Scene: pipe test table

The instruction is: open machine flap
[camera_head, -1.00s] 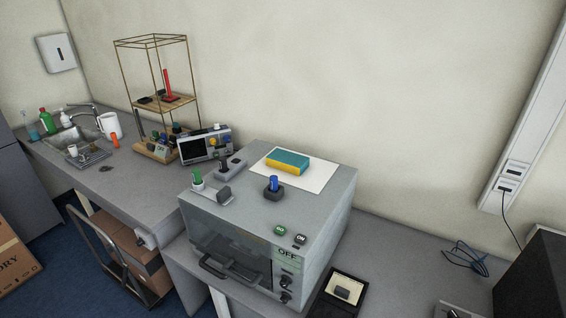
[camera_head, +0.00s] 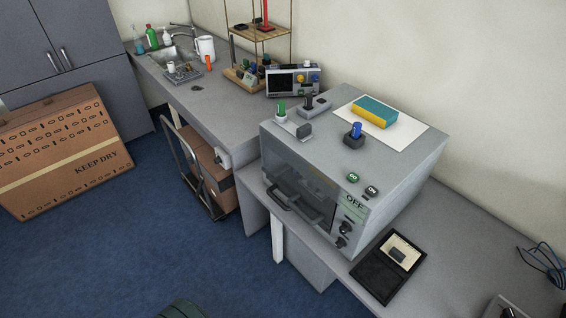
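The machine (camera_head: 350,150) is a grey box on the bench at the right of the head view. Its front flap (camera_head: 298,182) is a dark, see-through panel with a dark bar handle (camera_head: 298,207) along its lower part. The flap looks shut. A green and a dark button, an OFF label (camera_head: 354,201) and dark knobs (camera_head: 344,234) are to the right of the flap. Neither of my grippers shows in the head view.
A blue and yellow sponge (camera_head: 375,112) on white paper and several switches sit on the machine. A black open case (camera_head: 389,268) lies on the bench to its right. A hand cart (camera_head: 200,175) with boxes and a large carton (camera_head: 60,150) stand left.

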